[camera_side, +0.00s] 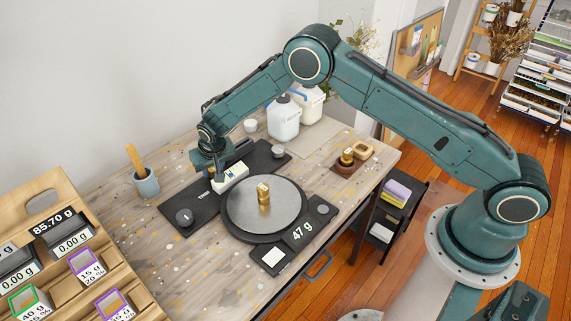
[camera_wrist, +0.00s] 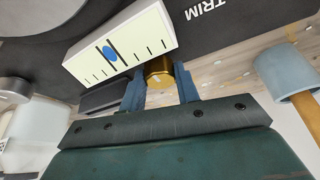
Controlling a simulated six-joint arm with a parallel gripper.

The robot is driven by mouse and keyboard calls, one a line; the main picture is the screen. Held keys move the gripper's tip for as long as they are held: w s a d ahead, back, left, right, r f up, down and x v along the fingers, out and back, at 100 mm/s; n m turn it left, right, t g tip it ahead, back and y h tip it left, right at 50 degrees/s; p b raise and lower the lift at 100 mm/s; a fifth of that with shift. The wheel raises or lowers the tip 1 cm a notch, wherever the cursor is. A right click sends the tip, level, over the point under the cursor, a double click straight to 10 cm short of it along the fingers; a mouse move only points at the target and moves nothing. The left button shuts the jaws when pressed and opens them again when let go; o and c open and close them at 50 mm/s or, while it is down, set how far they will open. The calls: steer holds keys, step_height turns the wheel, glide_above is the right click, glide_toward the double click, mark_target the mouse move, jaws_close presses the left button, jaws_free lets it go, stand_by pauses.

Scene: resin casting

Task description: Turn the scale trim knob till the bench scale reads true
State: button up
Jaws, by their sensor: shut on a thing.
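The bench scale has a round grey pan (camera_side: 290,203) with a brass weight (camera_side: 264,194) standing on it; the weight's marking is too small to read. Its display (camera_side: 301,232) reads 47 g. Behind the pan lies a black panel (camera_side: 188,195) lettered TRIM, with a cream gauge (camera_side: 232,176). My gripper (camera_side: 214,168) is down beside the gauge. In the wrist view my gripper (camera_wrist: 160,88) is shut on the brass trim knob (camera_wrist: 158,70), one finger on each side.
A grey-blue cup (camera_side: 147,185) with a wooden handle stands at the left. White jugs (camera_side: 284,120) and small cups (camera_side: 278,151) stand behind. More brass weights (camera_side: 347,156) sit at the right. A wooden rack (camera_side: 60,195) fills the near left. The front-left tabletop is bare.

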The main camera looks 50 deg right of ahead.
steer(key=shift+d+n, duration=0.1)
steer(key=shift+n, duration=0.4)
steer(key=n+y, duration=0.1)
steer(key=n, duration=0.2)
steer(key=shift+d+n+y, duration=0.1)
steer(key=shift+n+y, duration=0.2)
steer(key=shift+y, duration=0.1)
steer(key=n, duration=0.2)
steer(key=n+y, duration=0.1)
steer(key=n, duration=0.1)
steer(key=shift+w+d+y, duration=0.1)
steer(key=shift+y, duration=0.2)
steer(key=n+g+y, duration=0.1)
steer(key=n, duration=0.4)
steer(key=shift+w+d, duration=0.1)
steer(key=n+g+y, duration=0.1)
steer(key=n+g, duration=0.1)
steer(key=n, duration=0.2)
steer(key=o, duration=1)
steer(key=shift+c, duration=0.2)
